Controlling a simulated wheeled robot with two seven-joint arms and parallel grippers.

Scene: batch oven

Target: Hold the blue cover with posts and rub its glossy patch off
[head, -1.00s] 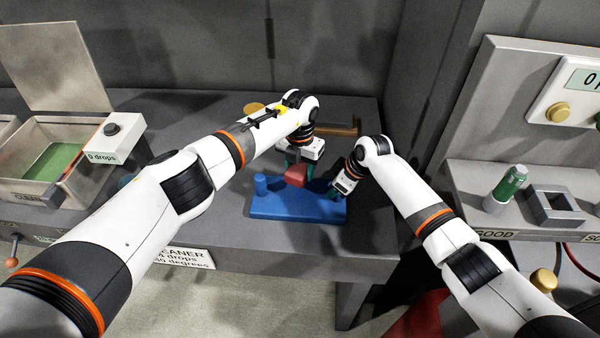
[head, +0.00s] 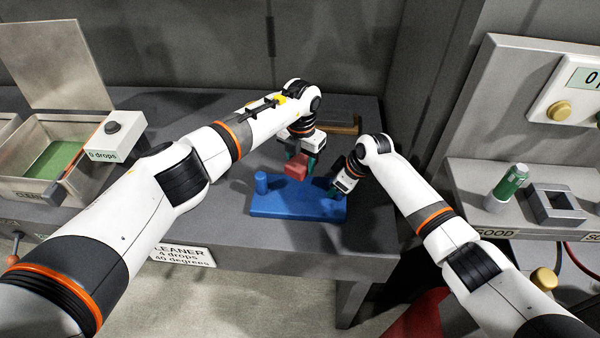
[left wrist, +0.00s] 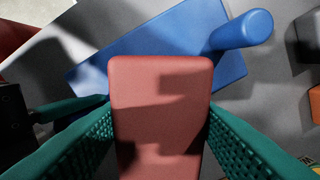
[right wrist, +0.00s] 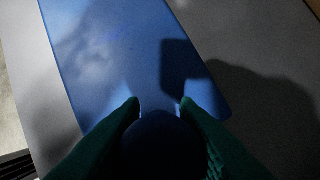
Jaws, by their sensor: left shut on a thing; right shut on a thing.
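The blue cover (head: 290,206) lies flat on the grey bench, with one upright post (head: 261,183) clear at its left end. My right gripper (head: 335,190) is shut on the post at the right end; the dark blue post (right wrist: 162,140) shows between its fingers. My left gripper (head: 299,162) is shut on a red block (left wrist: 160,95). The block is over the cover's middle, at its back edge; whether it touches the cover I cannot tell. The cover's bare top (right wrist: 115,60) shows in the right wrist view, in part shadow; a faint paler area there may be the glossy patch.
A metal basin with a green bottom (head: 55,160) and raised lid stands at the left. A small tray (head: 345,124) lies behind my left gripper. At the right, a shelf holds a green cylinder (head: 510,182) and a grey square frame (head: 556,204).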

